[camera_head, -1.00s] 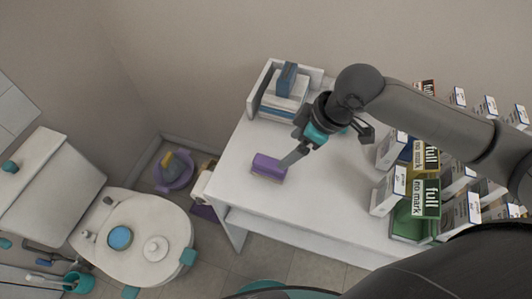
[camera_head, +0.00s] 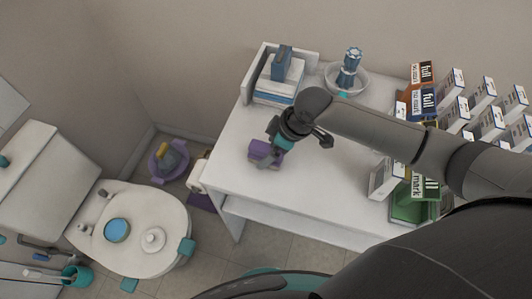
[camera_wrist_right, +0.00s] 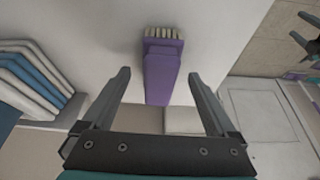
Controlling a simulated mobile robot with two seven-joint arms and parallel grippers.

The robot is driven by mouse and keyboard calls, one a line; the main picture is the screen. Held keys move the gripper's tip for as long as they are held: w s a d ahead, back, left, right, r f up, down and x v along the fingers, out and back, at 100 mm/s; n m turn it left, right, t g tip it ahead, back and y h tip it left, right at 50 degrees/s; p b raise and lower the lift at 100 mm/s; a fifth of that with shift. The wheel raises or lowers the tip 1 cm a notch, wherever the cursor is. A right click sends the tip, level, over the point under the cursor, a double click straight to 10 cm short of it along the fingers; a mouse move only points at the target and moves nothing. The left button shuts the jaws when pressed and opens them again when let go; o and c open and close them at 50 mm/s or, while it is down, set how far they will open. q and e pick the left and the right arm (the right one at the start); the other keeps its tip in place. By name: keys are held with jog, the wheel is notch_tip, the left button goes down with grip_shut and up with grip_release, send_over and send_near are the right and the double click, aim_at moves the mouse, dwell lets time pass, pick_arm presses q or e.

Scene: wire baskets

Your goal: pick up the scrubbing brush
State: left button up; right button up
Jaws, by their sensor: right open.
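The scrubbing brush (camera_head: 263,152) is purple and lies on the white table, partly hidden by my right gripper in the head view. In the right wrist view the brush (camera_wrist_right: 160,75) shows a purple handle pointing toward me and pale bristles at its far end. My right gripper (camera_head: 270,153) is over the brush in the head view. In the wrist view its two fingers (camera_wrist_right: 157,80) are spread apart, with the near end of the handle between them and a gap on each side.
A bowl with a blue item (camera_head: 348,75) stands behind my arm. Several boxes (camera_head: 480,115) crowd the right. A toilet (camera_head: 135,225) stands at the left.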

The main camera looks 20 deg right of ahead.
jog(key=shift+x, duration=1.3)
jog(key=shift+c, duration=0.2)
grip_shut()
